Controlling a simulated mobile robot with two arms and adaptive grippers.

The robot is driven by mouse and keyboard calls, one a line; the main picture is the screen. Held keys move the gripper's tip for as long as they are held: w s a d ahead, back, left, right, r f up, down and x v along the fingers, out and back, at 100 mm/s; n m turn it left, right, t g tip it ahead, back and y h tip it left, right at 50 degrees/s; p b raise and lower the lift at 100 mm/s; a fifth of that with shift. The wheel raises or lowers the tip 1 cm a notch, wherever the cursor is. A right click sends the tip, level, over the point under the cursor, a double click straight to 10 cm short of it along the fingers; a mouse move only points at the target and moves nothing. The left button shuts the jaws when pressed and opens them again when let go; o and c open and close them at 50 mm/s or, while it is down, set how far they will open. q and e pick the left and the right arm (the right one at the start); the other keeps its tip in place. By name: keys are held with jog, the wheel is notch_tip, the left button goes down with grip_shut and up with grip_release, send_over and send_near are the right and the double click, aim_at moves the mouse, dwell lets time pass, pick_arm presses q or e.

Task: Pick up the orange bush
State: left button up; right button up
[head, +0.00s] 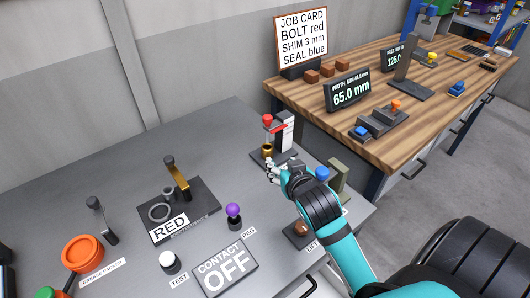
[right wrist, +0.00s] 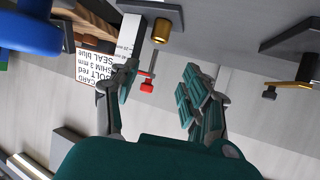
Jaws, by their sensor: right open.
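A small brass-orange bush (head: 267,151) stands upright at the press stand (head: 280,160), under a red-knobbed part (head: 267,120). It shows in the right wrist view as a gold cylinder (right wrist: 161,30). My right gripper (head: 273,170) is open and empty, just in front of the bush in the head view. In the right wrist view its two fingers (right wrist: 160,78) are spread, and the bush lies beyond the gap between them, apart from both. My left gripper is not in view.
A blue knob (head: 322,173) stands close right of my right gripper. A purple-knobbed peg (head: 233,210), a black fixture with a brass arm (head: 180,180) and an orange grease pot (head: 83,253) stand to the left. The grey table (head: 90,160) is clear at the back left.

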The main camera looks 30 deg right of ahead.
aim_at(268, 148)
jog(key=p+x, duration=0.1)
jog(key=x, duration=1.2)
jog(key=shift+f, duration=0.25)
jog(key=shift+w+d+f+p, duration=0.15)
jog(key=shift+w+d+p, duration=0.1)
jog(key=shift+w+p, duration=0.2)
jog(key=x, duration=0.4)
jog(key=shift+w+f+p, duration=0.1)
jog(key=shift+f+p, duration=0.05)
jog(key=shift+p, duration=0.2)
grip_shut()
